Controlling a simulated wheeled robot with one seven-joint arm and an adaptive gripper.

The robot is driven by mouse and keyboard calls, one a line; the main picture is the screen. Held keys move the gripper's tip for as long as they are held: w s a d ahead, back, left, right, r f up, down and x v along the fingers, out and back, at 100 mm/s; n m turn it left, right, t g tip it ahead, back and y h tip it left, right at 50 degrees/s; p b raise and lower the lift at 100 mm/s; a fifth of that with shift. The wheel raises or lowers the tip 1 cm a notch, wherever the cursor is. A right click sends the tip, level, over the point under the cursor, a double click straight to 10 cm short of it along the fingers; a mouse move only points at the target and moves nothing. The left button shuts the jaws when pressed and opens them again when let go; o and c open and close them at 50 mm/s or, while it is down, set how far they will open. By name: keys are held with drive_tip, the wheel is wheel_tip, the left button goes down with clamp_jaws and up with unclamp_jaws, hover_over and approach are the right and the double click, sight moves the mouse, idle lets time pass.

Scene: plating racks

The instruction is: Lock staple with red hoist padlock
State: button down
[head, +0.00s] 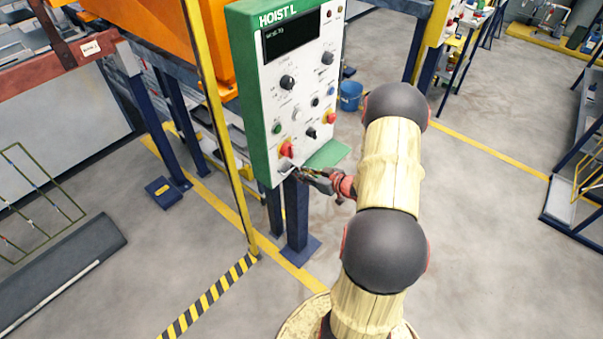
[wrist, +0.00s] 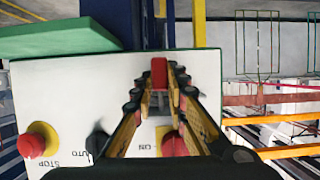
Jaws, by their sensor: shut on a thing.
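My gripper (head: 312,177) is at the lower edge of the HOIST L panel (head: 262,120) in the head view. In the wrist view, its two fingers (wrist: 159,85) are closed on a small red block, the red padlock (wrist: 159,71), held at the fingertips. The padlock's shackle is not visible there. The padlock cannot be made out in the head view. The panel face appears upside down behind the fingers in the wrist view. A red switch handle (head: 287,149) sits just above my gripper; it also shows between the fingers (wrist: 174,144). I cannot make out the staple, or whether the padlock touches it.
A green shelf (head: 328,155) juts out beside the panel's lower right. A red stop button on a yellow base (wrist: 38,141) is on the panel. A blue post (head: 296,215) stands below, with a yellow pole (head: 222,130) left. Open floor lies to the right.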

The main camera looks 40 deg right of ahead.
drive_tip(key=shift+f, duration=0.25)
idle(0.4)
drive_tip(key=c, duration=1.8)
unclamp_jaws()
drive_tip(key=shift+o, duration=0.6)
drive_tip(key=v, duration=1.2)
